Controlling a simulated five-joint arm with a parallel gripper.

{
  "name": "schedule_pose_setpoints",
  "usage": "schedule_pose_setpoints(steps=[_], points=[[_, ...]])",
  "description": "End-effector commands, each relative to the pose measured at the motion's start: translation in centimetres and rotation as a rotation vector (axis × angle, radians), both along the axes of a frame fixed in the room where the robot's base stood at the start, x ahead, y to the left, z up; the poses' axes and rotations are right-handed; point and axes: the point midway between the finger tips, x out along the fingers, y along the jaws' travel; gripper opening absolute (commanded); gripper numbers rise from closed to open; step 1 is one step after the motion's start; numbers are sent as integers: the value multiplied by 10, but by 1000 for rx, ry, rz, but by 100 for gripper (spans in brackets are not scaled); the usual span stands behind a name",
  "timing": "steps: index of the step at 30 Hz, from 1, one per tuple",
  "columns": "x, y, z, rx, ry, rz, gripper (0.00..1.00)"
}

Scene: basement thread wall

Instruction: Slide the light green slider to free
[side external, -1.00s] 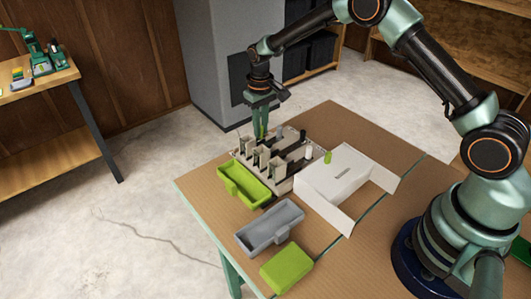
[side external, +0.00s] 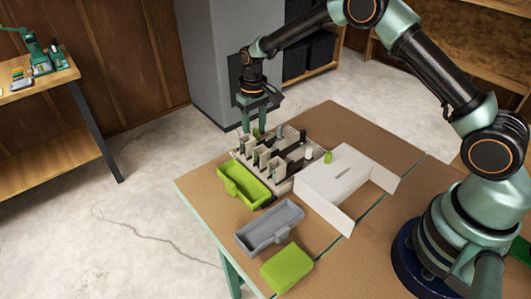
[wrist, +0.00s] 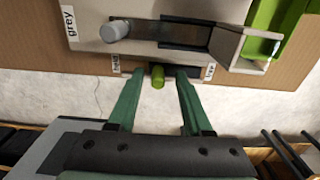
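The light green slider knob (wrist: 158,76) stands in a dark slot in the wrist view, between a label that seems to read "held" (wrist: 115,65) at left and one that seems to read "free" (wrist: 209,72) at right. The knob is around the slot's middle, clear of the right end; a finger partly hides the left end. In the side view the knob (side external: 256,132) is at the far edge of the slider panel (side external: 250,150). My gripper (wrist: 156,88) is open around the knob, with a gap on each side. It also shows in the side view (side external: 255,128).
A grey knob (wrist: 115,30) sits in a neighbouring track labelled "grey". A green tray (side external: 243,185), a grey tray (side external: 268,228) and a green block (side external: 287,268) lie nearer the front. A white box (side external: 335,175) with another green knob (side external: 328,157) stands right of the panel.

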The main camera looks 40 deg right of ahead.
Motion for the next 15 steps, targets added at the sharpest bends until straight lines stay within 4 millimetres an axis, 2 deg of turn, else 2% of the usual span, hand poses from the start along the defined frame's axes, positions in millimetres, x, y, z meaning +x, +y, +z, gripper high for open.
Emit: schedule_pose_setpoints(steps=[5,15], points=[[1,0,11,0,-3,-1,50],[1,0,48,0,-3,-1,50]])
